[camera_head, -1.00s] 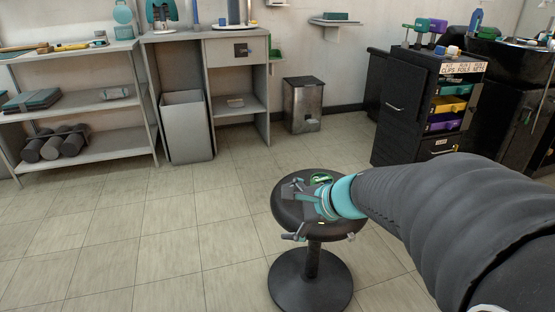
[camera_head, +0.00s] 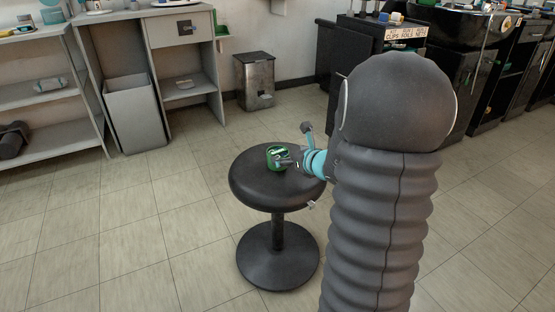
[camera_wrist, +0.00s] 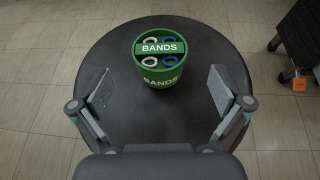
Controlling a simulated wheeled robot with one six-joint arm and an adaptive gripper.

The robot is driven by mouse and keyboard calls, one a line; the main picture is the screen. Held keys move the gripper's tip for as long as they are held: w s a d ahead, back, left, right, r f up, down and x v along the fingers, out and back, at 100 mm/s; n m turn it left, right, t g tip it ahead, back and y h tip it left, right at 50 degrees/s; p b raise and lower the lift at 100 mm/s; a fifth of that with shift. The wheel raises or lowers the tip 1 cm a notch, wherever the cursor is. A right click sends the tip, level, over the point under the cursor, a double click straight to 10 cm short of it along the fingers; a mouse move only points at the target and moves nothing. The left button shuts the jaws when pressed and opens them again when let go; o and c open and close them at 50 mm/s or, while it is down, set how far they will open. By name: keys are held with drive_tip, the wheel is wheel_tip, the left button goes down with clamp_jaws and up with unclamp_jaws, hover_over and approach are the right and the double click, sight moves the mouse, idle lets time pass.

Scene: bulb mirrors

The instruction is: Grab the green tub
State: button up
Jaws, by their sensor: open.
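The green tub (camera_wrist: 163,78), labelled "BANDS", stands upright on the black round seat of a stool (camera_wrist: 130,47). White and blue rings show in its top. In the head view the tub (camera_head: 273,153) sits near the far side of the stool seat (camera_head: 255,188), partly hidden by my gripper (camera_head: 293,158). In the wrist view my gripper (camera_wrist: 160,95) is open, with one finger on each side. The tub lies between and slightly beyond the fingertips, with a gap on both sides. I see no contact.
A grey metal bin (camera_head: 255,80) stands by the back wall. A grey desk (camera_head: 182,60) and shelving (camera_head: 45,90) are at left. Black cabinets (camera_head: 470,80) stand at right. The floor around the stool is clear.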

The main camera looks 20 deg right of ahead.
sight(279, 153)
drive_tip(key=shift+x, duration=3.55)
drive_tip(key=c, duration=1.2)
